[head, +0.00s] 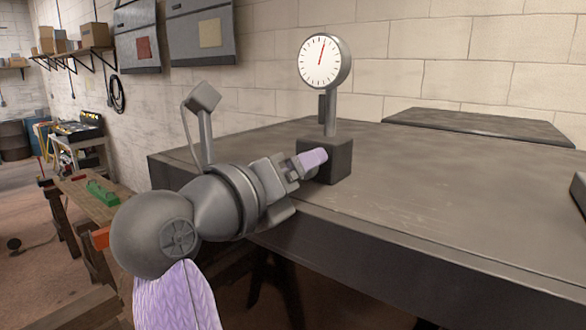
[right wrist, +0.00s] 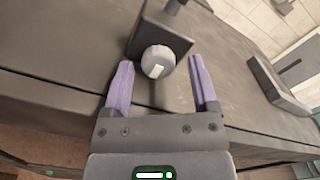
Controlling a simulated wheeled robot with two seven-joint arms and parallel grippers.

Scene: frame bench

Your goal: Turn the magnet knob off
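A dial gauge (head: 325,60) with a white face and red needle stands on a post above a dark block-shaped magnetic base (head: 340,161) near the bench's front edge. In the right wrist view the base (right wrist: 177,38) carries a round grey knob (right wrist: 153,58) with a white mark on its face. My right gripper (head: 308,162) is in front of the base. In the right wrist view its two purple fingers are spread, one on each side of the knob, with a visible gap on both sides. The knob is hidden in the head view. My left gripper is not in view.
The grey bench (head: 420,200) is mostly clear to the right of the base. A flat dark plate (head: 475,126) lies at the back right. A grey object (head: 579,190) sits at the right edge. A tilted post with a square head (head: 203,100) stands at the bench's left.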

